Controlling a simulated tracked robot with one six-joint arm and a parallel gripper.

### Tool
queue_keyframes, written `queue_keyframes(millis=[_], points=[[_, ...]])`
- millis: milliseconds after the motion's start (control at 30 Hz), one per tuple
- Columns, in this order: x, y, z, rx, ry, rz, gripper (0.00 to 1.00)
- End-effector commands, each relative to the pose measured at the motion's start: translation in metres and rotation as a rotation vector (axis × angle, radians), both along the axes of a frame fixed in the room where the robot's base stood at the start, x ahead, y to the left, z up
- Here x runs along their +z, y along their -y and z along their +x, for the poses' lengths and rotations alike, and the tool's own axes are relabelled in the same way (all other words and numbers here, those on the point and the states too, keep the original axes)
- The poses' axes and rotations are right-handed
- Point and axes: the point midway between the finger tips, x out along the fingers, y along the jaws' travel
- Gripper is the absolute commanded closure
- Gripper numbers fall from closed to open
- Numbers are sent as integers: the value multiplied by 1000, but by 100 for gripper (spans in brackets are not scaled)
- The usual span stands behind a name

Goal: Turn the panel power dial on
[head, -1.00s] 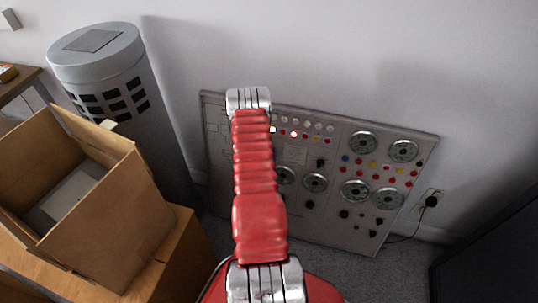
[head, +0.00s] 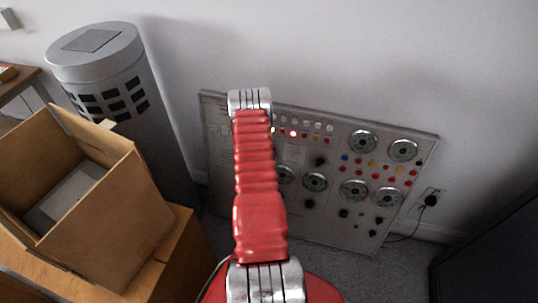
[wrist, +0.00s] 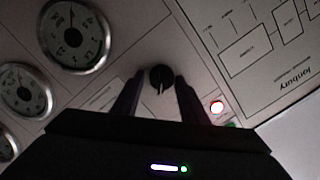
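The grey control panel (head: 334,232) leans against the wall in the head view. In the wrist view a small black dial (wrist: 161,77) sits on the panel, with a light pointer mark toward the bottom of the picture. My gripper (wrist: 160,82) is open, with one dark finger on each side of the dial and a visible gap on both sides. In the head view my red arm hides the gripper and part of the panel's left half.
Round gauges (wrist: 74,36) lie left of the dial in the wrist view. In the head view, an open cardboard box (head: 140,215) and a grey cylinder (head: 150,125) stand left. A dark cabinet (head: 490,265) stands right. A plug (head: 431,201) is in the wall socket.

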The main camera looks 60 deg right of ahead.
Motion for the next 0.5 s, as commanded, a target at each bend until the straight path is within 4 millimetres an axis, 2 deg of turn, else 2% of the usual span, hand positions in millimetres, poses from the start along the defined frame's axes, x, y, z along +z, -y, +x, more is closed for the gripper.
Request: queue_keyframes(millis=[133,500], points=[[1,1,0,1,1,-2,50],[3,-3,0,1,1,-3,50]])
